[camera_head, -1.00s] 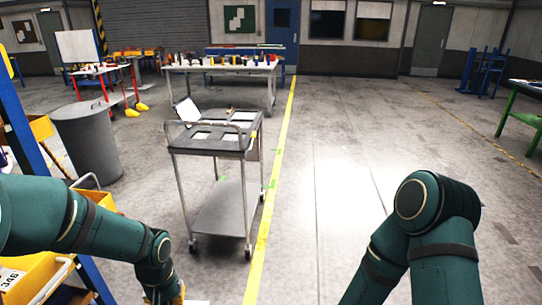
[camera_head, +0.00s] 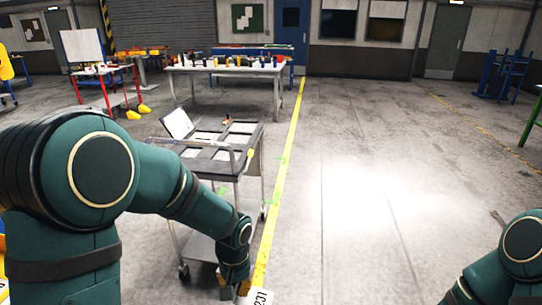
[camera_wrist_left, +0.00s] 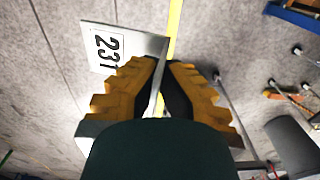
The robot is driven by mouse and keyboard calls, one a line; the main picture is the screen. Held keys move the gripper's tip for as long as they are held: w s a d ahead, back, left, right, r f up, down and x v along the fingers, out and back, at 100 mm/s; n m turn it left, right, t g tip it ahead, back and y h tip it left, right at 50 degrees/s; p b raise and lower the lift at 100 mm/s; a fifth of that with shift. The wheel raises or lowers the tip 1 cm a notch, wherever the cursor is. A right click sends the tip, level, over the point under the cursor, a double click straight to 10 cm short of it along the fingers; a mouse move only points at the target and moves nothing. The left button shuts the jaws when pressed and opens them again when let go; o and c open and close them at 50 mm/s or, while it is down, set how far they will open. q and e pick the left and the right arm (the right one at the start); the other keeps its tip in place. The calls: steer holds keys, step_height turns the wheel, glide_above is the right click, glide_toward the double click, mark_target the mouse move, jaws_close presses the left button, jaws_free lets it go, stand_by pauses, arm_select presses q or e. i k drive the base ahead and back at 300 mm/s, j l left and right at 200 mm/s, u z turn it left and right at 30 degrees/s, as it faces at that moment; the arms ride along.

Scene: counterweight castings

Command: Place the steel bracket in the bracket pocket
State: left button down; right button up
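My left gripper (camera_head: 234,289) is low at the bottom of the head view, in front of the cart. In the left wrist view its yellow fingers (camera_wrist_left: 163,70) are closed on the thin upright edge of the steel bracket (camera_wrist_left: 149,44). The bracket's flat plate carries a white label reading 231 and sticks out beyond the fingers. Its labelled end also shows in the head view (camera_head: 263,297). The grey cart (camera_head: 207,166) has several pale pockets in its top; I cannot tell which is the bracket pocket. My right gripper is out of view.
A tilted white panel (camera_head: 177,122) stands at the cart's back left. A long table (camera_head: 226,70) with many small items is behind. A red-framed table (camera_head: 104,76) is at the back left. The floor right of the yellow line is largely clear.

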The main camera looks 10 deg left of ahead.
mark_target(227, 157)
steer(key=i, duration=2.6)
steer(key=i+u, duration=0.2)
steer(key=i, duration=0.3)
steer(key=i+l+u, duration=0.2)
steer(key=i, duration=0.3)
steer(key=u, duration=1.6)
